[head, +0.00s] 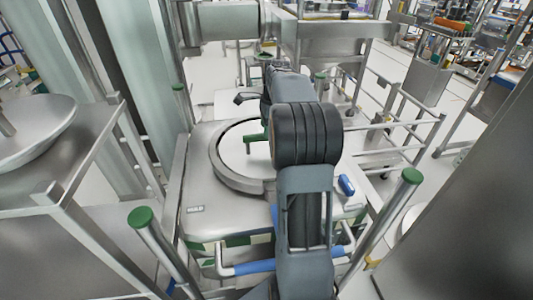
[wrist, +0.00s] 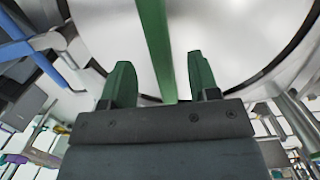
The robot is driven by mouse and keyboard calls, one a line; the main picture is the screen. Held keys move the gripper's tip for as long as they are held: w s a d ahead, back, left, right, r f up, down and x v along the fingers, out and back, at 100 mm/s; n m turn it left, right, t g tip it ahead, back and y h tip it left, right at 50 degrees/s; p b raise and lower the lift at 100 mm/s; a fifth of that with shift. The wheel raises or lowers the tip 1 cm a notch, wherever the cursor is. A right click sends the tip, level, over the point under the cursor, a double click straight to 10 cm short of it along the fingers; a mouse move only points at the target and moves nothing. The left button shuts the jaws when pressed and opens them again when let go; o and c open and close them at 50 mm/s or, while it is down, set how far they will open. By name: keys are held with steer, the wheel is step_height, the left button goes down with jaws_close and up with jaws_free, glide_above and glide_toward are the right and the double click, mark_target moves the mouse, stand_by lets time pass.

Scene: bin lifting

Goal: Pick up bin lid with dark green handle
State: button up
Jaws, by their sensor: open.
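The bin lid (wrist: 225,35) is a pale round disc with a dark edge line, and fills much of the wrist view. Its dark green handle (wrist: 155,35) is a straight bar running from the top of that view down towards my gripper. My gripper (wrist: 159,62) has two green fingers, open, one on each side of the bar with gaps between. I cannot tell the depth between fingertips and bar. In the head view the lid (head: 232,153) sits in a round metal rim on the bin, partly hidden by my arm. A small green piece shows over it; handle or finger is unclear.
The steel bin top (head: 200,190) has a blue-gripped rail (head: 250,267) in front. Green-capped posts (head: 140,216) (head: 411,176) stand at both front corners. A steel table with a bowl (head: 35,130) is at left; metal frames and rails crowd the right and back.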

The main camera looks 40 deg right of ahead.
mark_target(266, 140)
steer(key=shift+w+a+f+p, duration=0.1)
steer(key=shift+f+p, duration=0.15)
steer(key=shift+f, duration=1.1)
steer(key=shift+w+a+f+p, duration=0.1)
steer(key=shift+f+p, duration=0.15)
steer(key=shift+f, duration=1.1)
steer(key=shift+f, duration=0.25)
jaws_close()
steer(key=shift+r, duration=0.2)
